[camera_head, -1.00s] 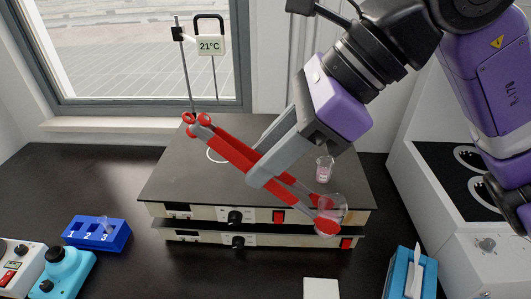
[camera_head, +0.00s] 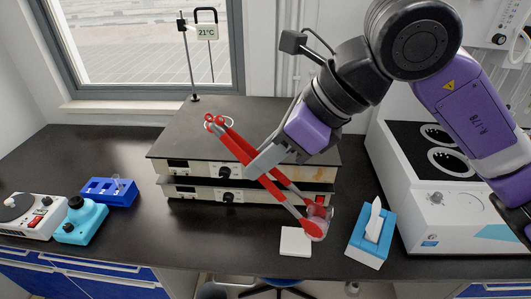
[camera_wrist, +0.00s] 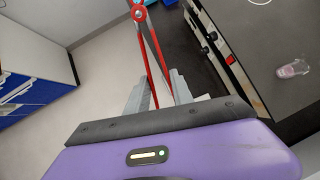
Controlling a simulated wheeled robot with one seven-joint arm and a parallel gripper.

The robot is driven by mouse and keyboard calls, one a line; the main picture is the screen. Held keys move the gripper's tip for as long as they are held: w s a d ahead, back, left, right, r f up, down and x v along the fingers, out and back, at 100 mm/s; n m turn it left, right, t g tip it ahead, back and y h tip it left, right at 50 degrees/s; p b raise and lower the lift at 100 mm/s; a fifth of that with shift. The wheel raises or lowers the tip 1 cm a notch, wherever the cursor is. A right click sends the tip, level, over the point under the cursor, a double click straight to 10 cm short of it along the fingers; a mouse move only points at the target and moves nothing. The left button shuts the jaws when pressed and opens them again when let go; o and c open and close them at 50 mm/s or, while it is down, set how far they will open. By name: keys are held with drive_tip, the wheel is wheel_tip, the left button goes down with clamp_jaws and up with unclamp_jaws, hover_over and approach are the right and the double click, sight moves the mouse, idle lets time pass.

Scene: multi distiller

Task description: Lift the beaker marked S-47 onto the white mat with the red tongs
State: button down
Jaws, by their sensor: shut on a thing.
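My gripper (camera_head: 266,162) is shut on the red tongs (camera_head: 236,146), which slant down to the right; the wrist view also shows the tongs (camera_wrist: 152,50) between my fingers (camera_wrist: 160,98). The tong tips are around a small glass beaker (camera_head: 318,224), held in front of the hotplates. No marking on it can be read. The white mat (camera_head: 295,242) lies on the dark bench, just left of and below the beaker in the picture. A second beaker with pink contents (camera_wrist: 293,69) stands on the hotplate top in the wrist view; my arm hides it in the head view.
Two stacked hotplates (camera_head: 225,183) stand behind the mat. A blue tissue box (camera_head: 366,252) is right of the mat, and a white machine (camera_head: 445,205) beyond it. A blue numbered rack (camera_head: 122,198) and a turquoise device (camera_head: 81,224) stand left. Bench between rack and mat is clear.

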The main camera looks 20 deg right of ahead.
drive_tip(key=d+f+m+t+h, duration=0.1)
drive_tip(key=d+f+m, duration=0.2)
drive_tip(key=f, duration=1.1)
drive_tip(key=w+d+f+m+t+h, duration=0.1)
drive_tip(key=d+f, duration=0.4)
drive_tip(key=f, duration=0.9)
drive_tip(key=shift+w+d+m+h, duration=0.2)
drive_tip(key=shift+m+h, duration=0.6)
drive_tip(key=shift+m, duration=0.5)
